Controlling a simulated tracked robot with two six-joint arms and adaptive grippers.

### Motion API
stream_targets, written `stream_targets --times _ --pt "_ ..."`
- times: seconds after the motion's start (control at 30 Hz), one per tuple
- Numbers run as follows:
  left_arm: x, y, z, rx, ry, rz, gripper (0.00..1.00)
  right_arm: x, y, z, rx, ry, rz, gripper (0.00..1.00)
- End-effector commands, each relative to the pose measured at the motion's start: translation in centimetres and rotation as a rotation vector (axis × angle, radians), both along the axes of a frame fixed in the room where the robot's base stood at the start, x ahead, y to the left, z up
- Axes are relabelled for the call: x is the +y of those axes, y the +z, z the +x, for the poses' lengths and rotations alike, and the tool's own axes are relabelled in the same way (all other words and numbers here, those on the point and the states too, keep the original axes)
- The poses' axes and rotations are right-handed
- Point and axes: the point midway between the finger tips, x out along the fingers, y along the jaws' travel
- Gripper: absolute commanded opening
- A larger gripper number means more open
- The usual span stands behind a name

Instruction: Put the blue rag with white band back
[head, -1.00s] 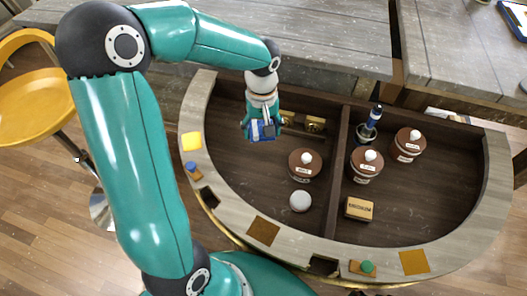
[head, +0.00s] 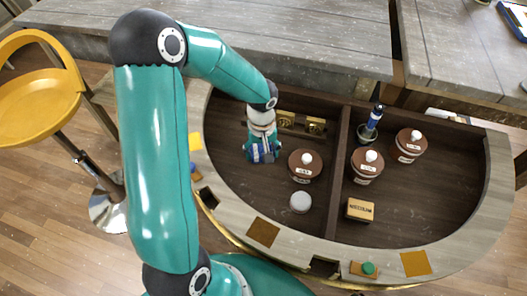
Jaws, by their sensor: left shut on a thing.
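The blue rag with white band (head: 260,153) is in the jaws of my left gripper (head: 262,150), low in the left compartment of the half-round console (head: 228,214). The gripper covers much of the rag, and I cannot tell whether the rag touches the compartment floor. My right gripper does not show.
Brass pieces (head: 315,125) stand at the back of the left compartment. A brown lidded jar (head: 305,165) and a white round piece (head: 300,202) are right of the gripper. The right compartment holds two jars (head: 367,166), a blue-topped bottle (head: 374,118) and a wooden block (head: 360,209).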

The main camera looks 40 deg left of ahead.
Motion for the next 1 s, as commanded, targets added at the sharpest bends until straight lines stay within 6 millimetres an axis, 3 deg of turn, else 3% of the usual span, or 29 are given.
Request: stream_targets --times 0.1,0.13,0.27,0.73,1.0 --pt "0.0 -0.3 0.0 0.000 0.000 0.000 0.32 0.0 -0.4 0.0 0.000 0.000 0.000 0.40" --pt "0.0 -0.2 0.0 0.000 0.000 0.000 0.73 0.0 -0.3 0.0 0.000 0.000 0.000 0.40" --pt "0.0 -0.1 0.0 0.000 0.000 0.000 0.94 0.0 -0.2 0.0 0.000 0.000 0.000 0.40" --pt "0.0 0.5 0.0 -0.002 0.000 0.001 0.95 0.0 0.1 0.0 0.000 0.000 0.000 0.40" --pt "0.1 5.1 0.2 -0.007 0.000 0.003 0.95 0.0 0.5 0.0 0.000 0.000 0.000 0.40"
